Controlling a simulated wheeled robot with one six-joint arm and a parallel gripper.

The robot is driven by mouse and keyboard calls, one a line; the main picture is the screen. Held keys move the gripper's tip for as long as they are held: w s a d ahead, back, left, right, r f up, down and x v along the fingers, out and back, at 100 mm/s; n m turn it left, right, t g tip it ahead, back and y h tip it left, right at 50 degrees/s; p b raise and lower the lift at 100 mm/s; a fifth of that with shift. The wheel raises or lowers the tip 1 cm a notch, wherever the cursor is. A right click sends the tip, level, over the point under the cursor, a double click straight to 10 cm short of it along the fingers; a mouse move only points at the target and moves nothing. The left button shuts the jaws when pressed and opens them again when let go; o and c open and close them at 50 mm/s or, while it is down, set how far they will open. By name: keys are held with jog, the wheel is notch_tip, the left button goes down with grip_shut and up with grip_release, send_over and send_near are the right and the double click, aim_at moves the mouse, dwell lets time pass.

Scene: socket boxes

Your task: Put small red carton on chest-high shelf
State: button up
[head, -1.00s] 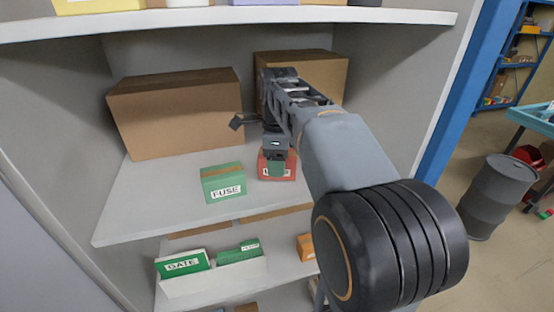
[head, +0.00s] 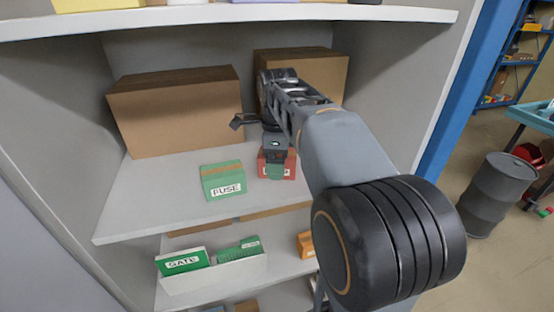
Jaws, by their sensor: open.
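The small red carton (head: 289,168) stands on the middle shelf (head: 150,207), right of a green carton labelled FUSE (head: 223,181). Its white label is mostly hidden behind my gripper. I cannot tell whether the fingers touch the carton. My arm reaches in from the lower right and covers part of the shelf.
Two large brown boxes stand at the back of this shelf, left (head: 175,120) and right (head: 325,75). The lower shelf holds a green GATE carton (head: 183,261), another green carton (head: 240,250) and an orange one (head: 306,245). The shelf's left front is clear.

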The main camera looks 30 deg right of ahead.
jog(key=shift+r, duration=3.95)
